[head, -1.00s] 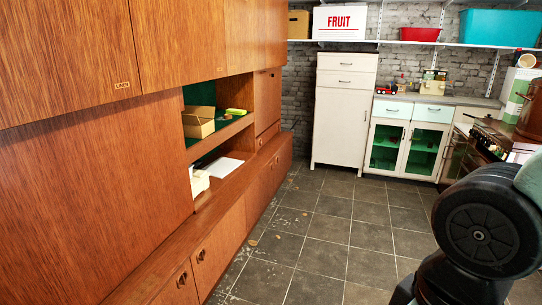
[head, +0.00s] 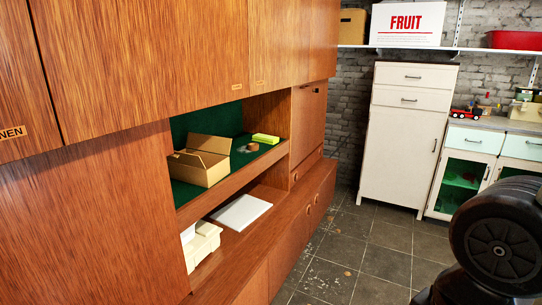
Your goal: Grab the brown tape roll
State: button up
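A small brown roll (head: 253,146), which looks like the brown tape roll, lies on the green-lined upper shelf (head: 186,192) of the teak wall unit. It sits between an open cardboard box (head: 203,160) on its left and a yellow-green object (head: 266,138) on its right. It is small in the picture and its details are hard to make out. Part of my arm shows at the lower right of the head view, well away from the roll. My gripper is not in view.
Below the shelf, a second niche holds a white flat item (head: 241,212) and a cream-coloured object (head: 203,243). The teak unit (head: 110,210) fills the left side. A white cabinet (head: 405,135) stands at the back. The tiled floor (head: 375,265) between is open.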

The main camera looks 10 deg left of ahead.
aim_at(252, 147)
jog(key=i+l+u, duration=0.1)
jog(key=i+u, duration=0.4)
jog(key=i+l+u, duration=0.25)
jog(key=u, duration=0.2)
jog(key=i+l+u, duration=0.75)
jog(key=l+u, duration=0.2)
jog(key=l, duration=0.2)
jog(key=i+l+u, duration=0.25)
jog(key=k+l, duration=0.1)
